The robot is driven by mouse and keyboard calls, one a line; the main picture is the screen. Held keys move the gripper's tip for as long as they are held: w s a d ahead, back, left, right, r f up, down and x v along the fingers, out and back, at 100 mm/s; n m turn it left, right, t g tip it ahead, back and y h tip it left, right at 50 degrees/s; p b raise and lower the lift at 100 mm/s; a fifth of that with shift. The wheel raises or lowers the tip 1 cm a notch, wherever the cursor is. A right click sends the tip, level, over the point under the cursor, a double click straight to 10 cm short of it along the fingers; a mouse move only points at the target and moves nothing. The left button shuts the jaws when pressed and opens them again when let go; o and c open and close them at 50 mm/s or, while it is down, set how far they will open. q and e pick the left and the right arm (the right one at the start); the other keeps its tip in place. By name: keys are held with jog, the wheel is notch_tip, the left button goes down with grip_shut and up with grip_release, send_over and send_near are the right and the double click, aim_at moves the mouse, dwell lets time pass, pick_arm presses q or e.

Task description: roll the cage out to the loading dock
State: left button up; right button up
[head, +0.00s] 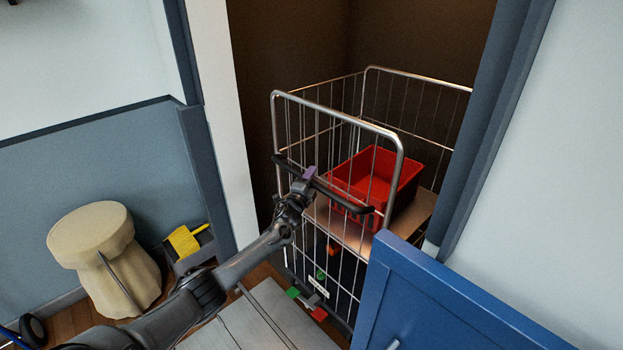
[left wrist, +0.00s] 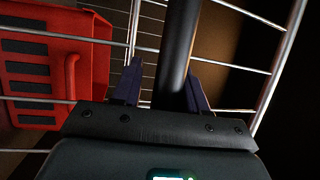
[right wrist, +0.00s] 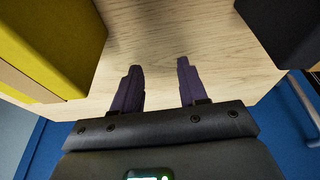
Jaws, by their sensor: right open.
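The wire roll cage (head: 388,138) stands in a dark recess between blue door posts in the head view. A red crate (head: 377,182) sits on its wooden shelf; the crate also shows in the left wrist view (left wrist: 85,22). A black handle bar (head: 338,195) runs across the cage's near end. My left gripper (head: 309,174) is at this bar. In the left wrist view the bar (left wrist: 178,50) passes between its fingers, with a gap on the left side, so it looks open around the bar. My right gripper (right wrist: 158,68) is open and empty above a pale wooden surface (right wrist: 160,35); it is hidden from the head view.
Green (head: 292,293) and red pedals (head: 319,313) sit low at the cage's near end. A blue panel (head: 430,310) stands close at the lower right. A beige stool (head: 92,236) and a yellow item (head: 184,242) are at left. Yellow (right wrist: 50,45) and dark boxes (right wrist: 290,30) flank my right gripper.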

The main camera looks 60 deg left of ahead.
pick_arm(q)
jog(key=shift+o, duration=0.6)
jog(key=shift+w+r, duration=0.15)
jog(key=shift+w, duration=0.05)
pick_arm(e)
jog(key=shift+w+a, duration=0.15)
jog(key=shift+w, duration=0.05)
pick_arm(q)
jog(key=shift+s, duration=0.15)
pick_arm(e)
jog(key=shift+s+r, duration=0.1)
pick_arm(q)
jog(key=shift+s+d+p, duration=0.3)
jog(key=shift+s+p, duration=0.05)
jog(key=shift+s, duration=0.05)
pick_arm(e)
jog(key=shift+r, duration=0.25)
notch_tip(320, 180, up, 3)
jog(key=p, duration=0.2)
jog(key=shift+f+p, duration=0.2)
jog(key=shift+p, duration=0.1)
pick_arm(q)
jog(key=v, duration=0.9)
jog(key=shift+s+d, duration=0.15)
jog(key=shift+s, duration=0.15)
pick_arm(e)
jog(key=shift+r, duration=0.1)
